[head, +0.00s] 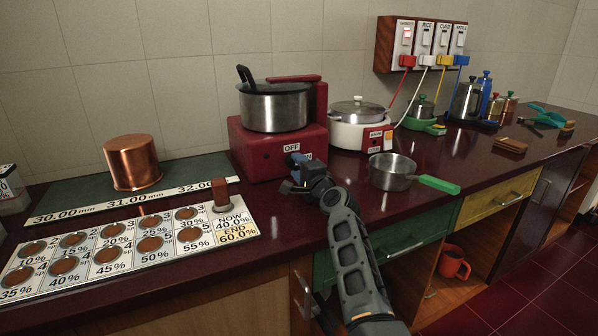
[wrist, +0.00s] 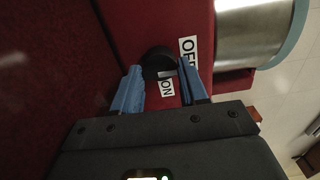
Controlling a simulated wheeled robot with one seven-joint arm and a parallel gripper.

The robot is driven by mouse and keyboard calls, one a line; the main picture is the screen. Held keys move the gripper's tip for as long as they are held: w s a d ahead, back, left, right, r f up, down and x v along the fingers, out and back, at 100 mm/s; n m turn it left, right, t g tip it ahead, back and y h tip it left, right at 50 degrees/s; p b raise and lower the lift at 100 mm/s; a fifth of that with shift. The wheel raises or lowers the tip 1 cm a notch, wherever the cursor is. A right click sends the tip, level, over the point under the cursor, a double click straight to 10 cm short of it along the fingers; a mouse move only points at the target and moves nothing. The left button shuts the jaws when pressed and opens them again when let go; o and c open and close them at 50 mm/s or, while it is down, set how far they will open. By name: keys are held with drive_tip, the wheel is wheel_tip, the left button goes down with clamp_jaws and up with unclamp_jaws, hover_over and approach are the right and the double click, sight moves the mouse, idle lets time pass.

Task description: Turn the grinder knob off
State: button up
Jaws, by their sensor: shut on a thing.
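The red grinder (head: 262,150) stands on the dark red counter with a steel jar (head: 273,107) on top. Its front bears an OFF label (head: 291,147) and an ON label, which show larger in the wrist view. The black knob (wrist: 157,60) is between the blue fingers of my gripper (wrist: 160,72), close to the ON label (wrist: 167,87). My gripper (head: 299,166) is shut on the knob and hides it in the head view. I cannot tell exactly which way the knob points.
A steel pan (head: 391,171) with a green handle sits just right of my arm. A rice cooker (head: 358,133) stands right of the grinder. A numbered board (head: 130,244) and a copper pot (head: 133,162) are to the left. A socket panel (head: 424,42) is on the wall.

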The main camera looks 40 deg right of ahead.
drive_tip(key=shift+a+n, duration=0.1)
drive_tip(key=shift+n, duration=0.2)
drive_tip(key=o, duration=1.1)
drive_tip(key=shift+c, duration=0.2)
drive_tip(key=shift+p+v, duration=0.55)
drive_tip(key=shift+v, duration=3.35)
